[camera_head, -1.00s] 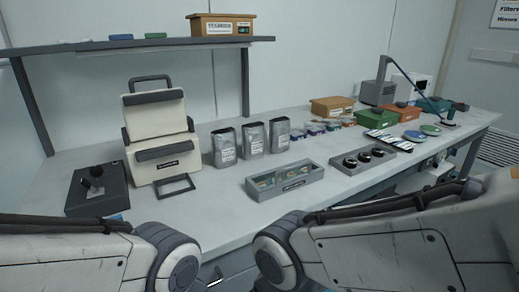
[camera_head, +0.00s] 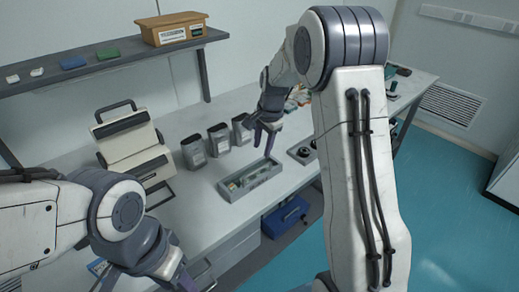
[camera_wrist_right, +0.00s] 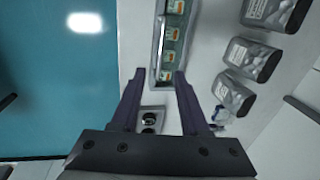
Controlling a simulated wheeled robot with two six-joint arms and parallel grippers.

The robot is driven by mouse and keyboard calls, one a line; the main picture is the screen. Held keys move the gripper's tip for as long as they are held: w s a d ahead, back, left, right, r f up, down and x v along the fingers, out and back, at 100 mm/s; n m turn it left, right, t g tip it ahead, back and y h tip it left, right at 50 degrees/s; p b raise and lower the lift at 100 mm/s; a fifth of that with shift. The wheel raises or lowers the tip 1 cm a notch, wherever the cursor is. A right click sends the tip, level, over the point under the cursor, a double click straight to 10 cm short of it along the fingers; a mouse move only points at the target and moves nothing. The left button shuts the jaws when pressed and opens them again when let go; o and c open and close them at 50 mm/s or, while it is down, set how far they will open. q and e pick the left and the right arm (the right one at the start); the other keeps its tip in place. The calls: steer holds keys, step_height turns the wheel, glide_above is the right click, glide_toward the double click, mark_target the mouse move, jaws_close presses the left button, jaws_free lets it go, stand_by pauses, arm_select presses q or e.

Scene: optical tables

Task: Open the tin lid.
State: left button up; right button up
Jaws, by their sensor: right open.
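A long grey tin-like box (camera_head: 231,193) lies on the table below my right gripper. In the right wrist view the same box (camera_wrist_right: 157,62) shows several small orange, white and green items in a row inside; whether a clear lid covers them I cannot tell. My right gripper (camera_head: 262,143) is open above the table, just behind the box and apart from it.
Three grey pouches (camera_head: 219,139) stand behind the box. A cream case (camera_head: 134,148) stands to the left. A tray with black round parts (camera_head: 303,152) lies to the right. A blue box (camera_head: 285,215) is under the table. A shelf (camera_head: 100,66) runs along the back wall.

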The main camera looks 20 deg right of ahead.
steer(key=f, duration=0.3)
steer(key=w+f+p, duration=0.1)
steer(key=f, duration=0.2)
steer(key=w+f+p, duration=0.1)
steer(key=f, duration=0.3)
steer(key=shift+w+f, duration=0.1)
steer(key=shift+w, duration=0.05)
jaws_close()
stand_by(1.2)
